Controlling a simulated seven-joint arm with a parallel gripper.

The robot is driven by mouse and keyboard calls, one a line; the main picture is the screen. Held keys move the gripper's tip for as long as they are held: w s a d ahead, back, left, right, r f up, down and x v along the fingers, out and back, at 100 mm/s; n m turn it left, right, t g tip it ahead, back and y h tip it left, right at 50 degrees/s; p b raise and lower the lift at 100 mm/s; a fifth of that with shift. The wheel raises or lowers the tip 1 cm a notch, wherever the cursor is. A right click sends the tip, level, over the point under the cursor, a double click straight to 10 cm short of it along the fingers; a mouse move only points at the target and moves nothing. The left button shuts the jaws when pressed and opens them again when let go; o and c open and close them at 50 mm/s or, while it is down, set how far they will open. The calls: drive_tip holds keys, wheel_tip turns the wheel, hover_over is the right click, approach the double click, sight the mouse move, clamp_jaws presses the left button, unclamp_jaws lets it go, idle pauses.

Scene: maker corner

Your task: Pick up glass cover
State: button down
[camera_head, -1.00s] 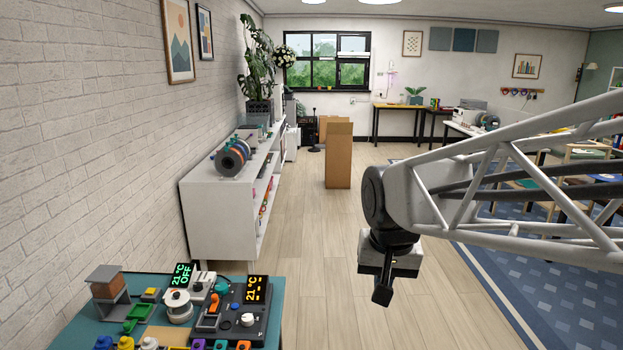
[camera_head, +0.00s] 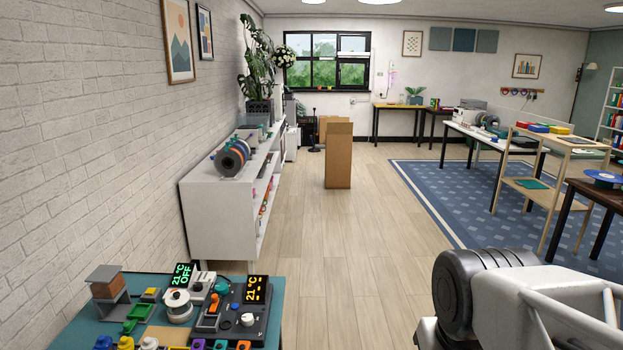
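I cannot make out a glass cover in the head view. My gripper's fingers are out of the picture. Only a dark joint and a white truss link of my arm show at the lower right, and they reach the bottom edge. The arm is to the right of the teal workbench (camera_head: 272,300), with floor between them in the picture.
The workbench at lower left holds a dark soldering station (camera_head: 238,322), a white spool (camera_head: 178,306), a grey stand with a brown block (camera_head: 107,284) and small coloured parts. Behind are a white shelf (camera_head: 215,225) and a cardboard box (camera_head: 339,160). The wooden floor (camera_head: 335,250) is clear.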

drive_tip(key=c, duration=1.8)
unclamp_jaws()
drive_tip(key=o, duration=1.8)
drive_tip(key=shift+w, duration=0.1)
